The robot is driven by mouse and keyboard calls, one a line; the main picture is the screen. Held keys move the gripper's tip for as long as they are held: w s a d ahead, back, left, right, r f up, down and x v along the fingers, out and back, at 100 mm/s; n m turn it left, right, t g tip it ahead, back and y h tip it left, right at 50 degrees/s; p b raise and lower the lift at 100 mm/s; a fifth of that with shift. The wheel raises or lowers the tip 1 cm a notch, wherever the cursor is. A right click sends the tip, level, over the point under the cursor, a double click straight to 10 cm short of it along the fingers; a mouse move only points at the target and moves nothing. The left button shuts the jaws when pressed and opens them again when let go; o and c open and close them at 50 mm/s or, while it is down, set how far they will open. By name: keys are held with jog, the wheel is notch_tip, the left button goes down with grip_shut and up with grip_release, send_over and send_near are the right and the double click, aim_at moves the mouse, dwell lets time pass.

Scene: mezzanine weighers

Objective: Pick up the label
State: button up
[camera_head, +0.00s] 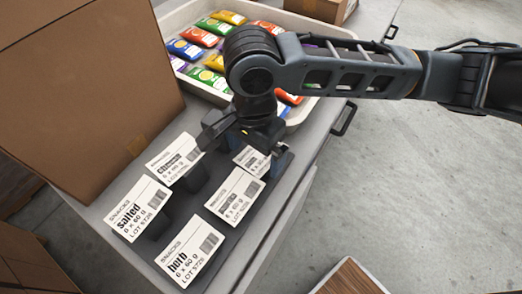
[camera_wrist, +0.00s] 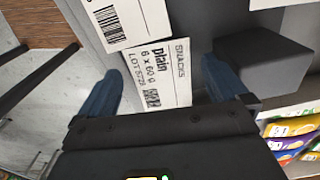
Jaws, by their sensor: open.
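Several white printed labels stand out on a dark grey rack (camera_head: 232,236) in the head view: "salted" (camera_head: 137,208), "herb" (camera_head: 189,251), a label at the upper left (camera_head: 175,160) and one in the middle right (camera_head: 235,196). A further label (camera_head: 250,161) is partly hidden below my gripper (camera_head: 245,140). In the wrist view the "plain" label (camera_wrist: 162,68) lies between the spread blue fingertips of my gripper (camera_wrist: 160,72), its lower edge close to the gripper body. The fingers are open and hold nothing. I cannot tell their height above the label.
A pale tray (camera_head: 338,33) of colourful snack pouches (camera_head: 221,28) is behind my gripper. A large cardboard box (camera_head: 85,85) stands close on the left. Another label (camera_wrist: 117,20) and a dark block (camera_wrist: 270,70) flank the "plain" label. Open floor (camera_head: 410,190) lies right.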

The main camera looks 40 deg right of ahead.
jog(key=shift+f, duration=0.2)
jog(key=shift+c, duration=0.4)
jog(key=shift+w+r, duration=0.1)
jog(key=c, duration=0.9)
